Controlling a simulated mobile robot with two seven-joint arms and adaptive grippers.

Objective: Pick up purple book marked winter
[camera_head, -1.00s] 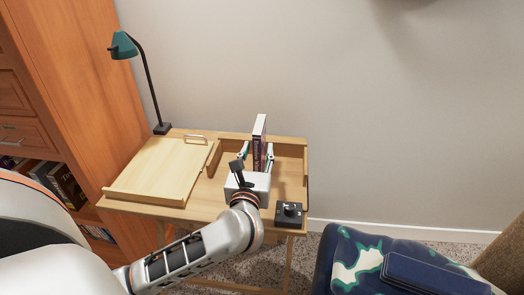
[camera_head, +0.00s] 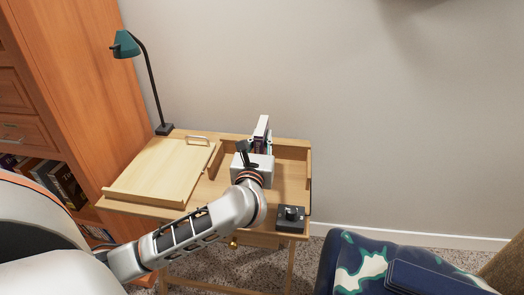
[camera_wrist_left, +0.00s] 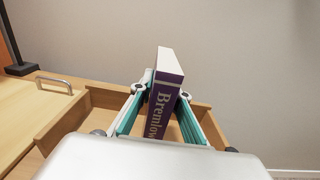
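A purple book (camera_head: 262,127) with white page edges stands upright, leaning a little, in the open tray of the wooden desk (camera_head: 288,185). In the left wrist view the book (camera_wrist_left: 160,108) shows "Bremlow" in pale letters on its spine; no word "winter" can be read. My left gripper (camera_head: 260,149) is over the tray with one finger on each side of the book. In the left wrist view its teal-padded fingers (camera_wrist_left: 166,92) appear closed against the book's sides. The book's lower end is hidden behind the gripper. My right gripper is out of view.
A raised board (camera_head: 165,168) with a metal handle covers the desk's left side. A teal lamp (camera_head: 151,85) stands at the back left. A black box with a knob (camera_head: 290,218) sits at the front right. A bookcase (camera_head: 75,90) is at left.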

